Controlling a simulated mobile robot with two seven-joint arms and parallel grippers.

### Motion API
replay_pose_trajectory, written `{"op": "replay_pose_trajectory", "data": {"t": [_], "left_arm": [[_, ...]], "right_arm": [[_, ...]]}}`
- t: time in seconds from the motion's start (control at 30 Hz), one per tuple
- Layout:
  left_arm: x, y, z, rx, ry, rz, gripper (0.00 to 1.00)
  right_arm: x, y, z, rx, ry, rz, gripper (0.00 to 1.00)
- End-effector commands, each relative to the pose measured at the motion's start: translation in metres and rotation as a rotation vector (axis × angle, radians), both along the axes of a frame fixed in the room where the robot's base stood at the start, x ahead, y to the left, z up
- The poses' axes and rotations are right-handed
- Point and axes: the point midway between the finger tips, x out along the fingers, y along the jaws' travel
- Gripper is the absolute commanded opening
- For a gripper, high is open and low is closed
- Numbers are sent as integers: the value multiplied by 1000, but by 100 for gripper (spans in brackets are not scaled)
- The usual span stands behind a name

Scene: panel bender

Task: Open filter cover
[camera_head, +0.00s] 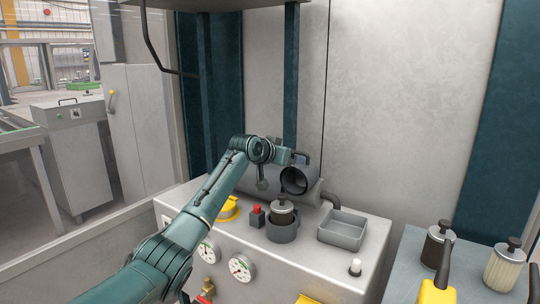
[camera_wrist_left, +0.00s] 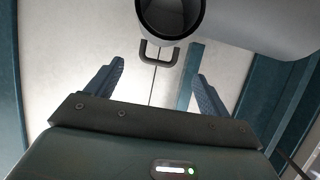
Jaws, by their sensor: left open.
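A grey horizontal cylinder (camera_head: 277,184) lies on the machine top, its round dark end (camera_head: 294,180) facing forward. A dark handle (camera_head: 302,157) stands at the upper rim of that end. In the left wrist view the cylinder end (camera_wrist_left: 172,16) looks hollow and dark inside, and the handle (camera_wrist_left: 158,53) appears below its rim. I cannot tell which part is the cover. My left gripper (camera_head: 284,155) is just above the cylinder, beside the handle. Its fingers (camera_wrist_left: 158,70) are open and empty, with the handle between and beyond the tips in the wrist view. My right gripper is not in view.
A dark filter (camera_head: 282,213) stands in a grey cup in front of the cylinder. A red button (camera_head: 257,209) is left of it and an empty grey tray (camera_head: 342,230) right. Dark (camera_head: 435,247) and pale (camera_head: 503,268) filters stand on the right table.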

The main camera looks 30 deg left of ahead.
Motion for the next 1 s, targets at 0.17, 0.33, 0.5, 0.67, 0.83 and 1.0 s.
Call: {"op": "replay_pose_trajectory", "data": {"t": [0.17, 0.33, 0.5, 0.67, 0.83, 1.0], "left_arm": [[-25, 3, 9, 4, -2, 2, 81], [-50, 5, 21, 2, -2, 1, 81], [-67, 6, 29, 0, -1, 1, 81], [-74, 7, 33, 0, -1, 2, 81], [-75, 7, 33, 0, -1, 2, 81], [-75, 7, 34, 0, 1, 3, 74]], "right_arm": [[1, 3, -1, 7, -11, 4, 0], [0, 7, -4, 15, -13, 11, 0], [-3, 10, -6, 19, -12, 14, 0], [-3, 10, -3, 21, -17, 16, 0], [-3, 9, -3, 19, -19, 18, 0], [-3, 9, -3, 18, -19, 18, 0]]}}
